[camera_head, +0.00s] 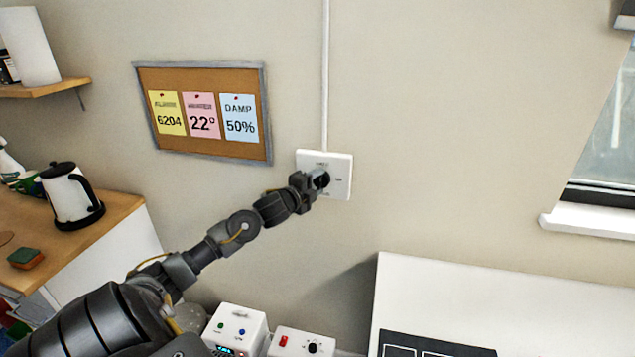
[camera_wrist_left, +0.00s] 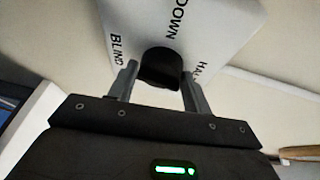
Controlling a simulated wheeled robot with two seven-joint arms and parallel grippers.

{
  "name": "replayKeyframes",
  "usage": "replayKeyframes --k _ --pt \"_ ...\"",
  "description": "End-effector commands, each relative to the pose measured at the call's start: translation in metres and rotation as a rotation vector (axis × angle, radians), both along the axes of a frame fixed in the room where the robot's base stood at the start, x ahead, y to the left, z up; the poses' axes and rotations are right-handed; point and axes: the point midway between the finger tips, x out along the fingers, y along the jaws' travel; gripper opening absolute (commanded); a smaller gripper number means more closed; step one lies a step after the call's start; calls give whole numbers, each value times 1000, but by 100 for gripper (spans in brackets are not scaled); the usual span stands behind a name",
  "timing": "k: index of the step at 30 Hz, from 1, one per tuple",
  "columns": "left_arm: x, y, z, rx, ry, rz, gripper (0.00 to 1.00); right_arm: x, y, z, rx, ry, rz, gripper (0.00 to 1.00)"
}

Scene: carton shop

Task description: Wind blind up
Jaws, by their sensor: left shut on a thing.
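A white wall switch plate (camera_head: 341,181) is fixed to the wall below a vertical white conduit. In the left wrist view the plate (camera_wrist_left: 215,25) carries the words BLIND, DOWN and a partly hidden word starting HAL. A black round knob (camera_wrist_left: 161,66) stands out from its middle. My left gripper (camera_wrist_left: 160,88) is shut on the knob, with one finger on each side. In the head view my left gripper (camera_head: 312,182) reaches the plate and hides part of the knob. The blind is not clearly visible. My right gripper is not in view.
A window (camera_head: 612,130) with a white sill (camera_head: 590,220) is at the right. A cork board (camera_head: 200,75) with notes hangs left of the plate. Below are white control boxes (camera_head: 238,325) and a white surface (camera_head: 480,300). A kettle (camera_head: 70,197) stands on the left counter.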

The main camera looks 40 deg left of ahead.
Motion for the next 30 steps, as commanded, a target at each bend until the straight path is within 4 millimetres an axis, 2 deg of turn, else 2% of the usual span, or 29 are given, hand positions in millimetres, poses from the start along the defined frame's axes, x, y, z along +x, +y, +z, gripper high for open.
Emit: replayKeyframes --k 1,14,30 --pt "1 2 8 41 10 2 26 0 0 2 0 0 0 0" --pt "2 0 11 398 204 5 26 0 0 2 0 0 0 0" --pt "4 -3 13 841 448 8 26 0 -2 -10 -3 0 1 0"
